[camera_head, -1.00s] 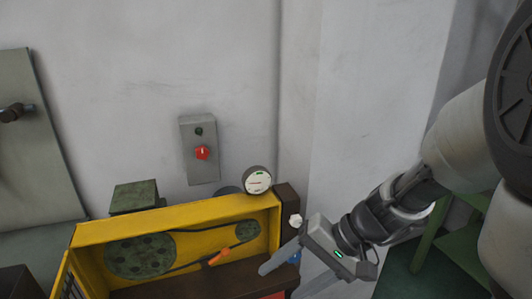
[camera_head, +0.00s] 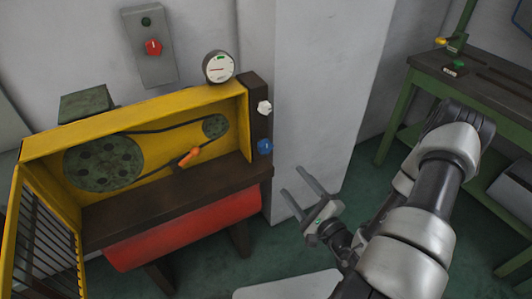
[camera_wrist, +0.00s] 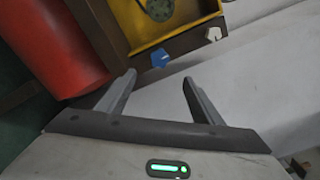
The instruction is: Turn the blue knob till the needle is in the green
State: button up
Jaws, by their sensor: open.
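The blue knob (camera_head: 265,146) is on the dark post at the right end of the yellow machine, below a white knob (camera_head: 264,107). In the wrist view the blue knob (camera_wrist: 160,57) lies ahead of my fingers, apart from them, and the white knob (camera_wrist: 214,34) is to its right. The round gauge (camera_head: 218,67) stands on the machine's top right corner, with a green mark near the top of its face. Its dark needle looks roughly level, pointing left, off the green. My gripper (camera_head: 297,183) is open and empty, to the right of and below the blue knob.
The yellow housing (camera_head: 130,112) holds belt pulleys and an orange handle (camera_head: 188,157). A red drum (camera_head: 183,230) sits below. A grey box with a red switch (camera_head: 153,47) is on the wall. A green workbench (camera_head: 470,85) stands right. The floor between is open.

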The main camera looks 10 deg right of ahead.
aim_at(265, 149)
jog(key=x, duration=1.7)
jog(key=shift+b, duration=0.35)
jog(key=shift+s, duration=0.1)
jog(key=c, duration=1.1)
